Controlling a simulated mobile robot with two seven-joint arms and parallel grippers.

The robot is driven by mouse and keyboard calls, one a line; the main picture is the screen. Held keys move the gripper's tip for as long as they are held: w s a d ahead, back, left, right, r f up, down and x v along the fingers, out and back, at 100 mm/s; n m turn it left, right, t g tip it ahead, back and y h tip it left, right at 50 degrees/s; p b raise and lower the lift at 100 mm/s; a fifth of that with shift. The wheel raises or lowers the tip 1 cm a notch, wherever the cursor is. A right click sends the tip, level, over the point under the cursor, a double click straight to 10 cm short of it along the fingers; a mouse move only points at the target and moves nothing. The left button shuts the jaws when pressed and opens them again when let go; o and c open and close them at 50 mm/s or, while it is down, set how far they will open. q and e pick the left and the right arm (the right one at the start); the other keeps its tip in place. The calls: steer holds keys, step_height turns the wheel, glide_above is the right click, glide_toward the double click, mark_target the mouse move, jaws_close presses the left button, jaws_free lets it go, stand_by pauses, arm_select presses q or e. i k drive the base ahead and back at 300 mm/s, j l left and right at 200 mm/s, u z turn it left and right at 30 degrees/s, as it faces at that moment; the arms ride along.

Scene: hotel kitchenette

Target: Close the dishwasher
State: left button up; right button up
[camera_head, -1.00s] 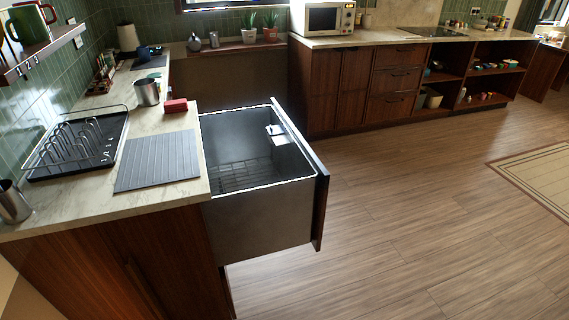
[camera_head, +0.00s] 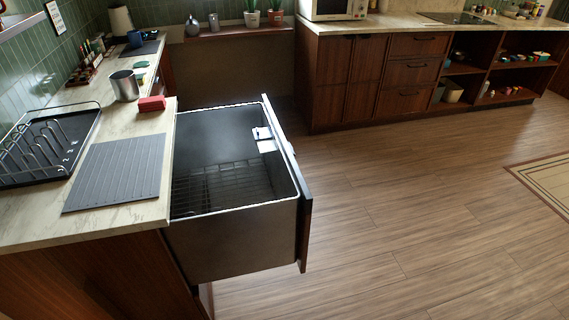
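The dishwasher (camera_head: 235,240) is a drawer type and stands pulled out from under the counter on the left. Its dark metal tub is open at the top, with a wire rack (camera_head: 222,184) at the bottom and a small white part on the inner far wall. Its dark wooden front panel (camera_head: 304,222) faces right, seen nearly edge-on. Neither of my grippers shows in the head view.
The counter (camera_head: 120,222) left of the drawer holds a dark ribbed mat (camera_head: 118,172), a dish rack (camera_head: 45,145), a metal cup (camera_head: 125,86) and a red sponge (camera_head: 152,104). Wooden cabinets (camera_head: 345,80) line the back. The wooden floor (camera_head: 400,190) right of the drawer is clear.

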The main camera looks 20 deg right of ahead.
mark_target(241, 204)
steer(key=i+l+u, duration=0.1)
steer(key=l, duration=0.25)
steer(key=i+l, duration=0.25)
steer(key=i+l+u, duration=0.15)
steer(key=l, duration=0.3)
steer(key=i+l+u, duration=0.1)
steer(key=l, duration=0.25)
steer(key=i+l, duration=0.15)
steer(key=l, duration=0.25)
steer(key=i+l+u, duration=0.15)
steer(key=l, duration=0.2)
steer(key=l+u, duration=0.25)
steer(key=l, duration=0.35)
steer(key=i+l+u, duration=0.1)
steer(key=l, duration=0.25)
steer(key=i+l+u, duration=0.15)
steer(key=l, duration=0.25)
steer(key=i+l+u, duration=0.1)
steer(key=i+l, duration=0.15)
steer(key=l, duration=0.2)
steer(key=i+l+u, duration=0.1)
steer(key=l, duration=0.3)
steer(key=i+u, duration=0.15)
steer(key=i, duration=0.3)
